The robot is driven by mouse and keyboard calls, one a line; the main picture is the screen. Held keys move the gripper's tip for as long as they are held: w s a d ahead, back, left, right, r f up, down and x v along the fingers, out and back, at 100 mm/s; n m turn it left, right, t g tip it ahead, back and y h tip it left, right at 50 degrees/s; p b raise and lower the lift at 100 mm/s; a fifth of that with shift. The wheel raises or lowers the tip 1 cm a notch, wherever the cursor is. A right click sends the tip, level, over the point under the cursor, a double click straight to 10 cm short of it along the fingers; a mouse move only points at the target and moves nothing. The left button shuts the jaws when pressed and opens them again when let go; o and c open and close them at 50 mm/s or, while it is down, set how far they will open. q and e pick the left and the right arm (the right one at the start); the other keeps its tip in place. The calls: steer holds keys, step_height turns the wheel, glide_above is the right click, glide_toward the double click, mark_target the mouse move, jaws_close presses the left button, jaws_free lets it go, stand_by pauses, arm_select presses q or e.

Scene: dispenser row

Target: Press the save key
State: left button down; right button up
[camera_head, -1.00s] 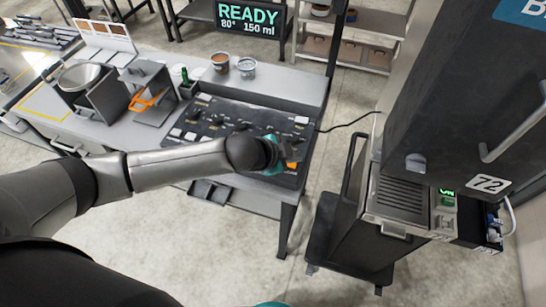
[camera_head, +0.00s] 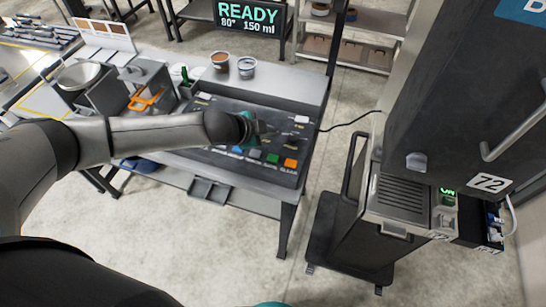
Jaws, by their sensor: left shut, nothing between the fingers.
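The dark control panel (camera_head: 228,104) lies on the bench, with several knobs and coloured keys. The key labels are too small to read surely, so I cannot tell which is the save key. My left gripper (camera_head: 265,129) is shut and empty over the panel's right half, beyond the near row in the picture. I cannot tell whether it touches anything.
A screen (camera_head: 249,17) reads READY, 80° and 150 ml. Two small cups (camera_head: 246,67) (camera_head: 220,62) stand behind the panel. An orange-handled item (camera_head: 147,99) lies left. A tall dark machine marked 72 (camera_head: 445,120) stands right, past a clear floor gap.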

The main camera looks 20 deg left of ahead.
arm_select(q)
steer(key=b, duration=0.7)
glide_above(269, 160)
step_height(269, 160, down, 7)
steer(key=shift+w+f, duration=0.1)
steer(key=shift+f, duration=0.1)
steer(key=shift+f+b, duration=0.6)
stand_by(1.1)
steer(key=shift+f, duration=0.4)
steer(key=shift+f+b, duration=0.3)
steer(key=shift+f, duration=0.15)
stand_by(0.6)
stand_by(0.3)
steer(key=shift+r+p, duration=0.85)
steer(key=shift+p, duration=0.2)
steer(key=shift+r, duration=0.1)
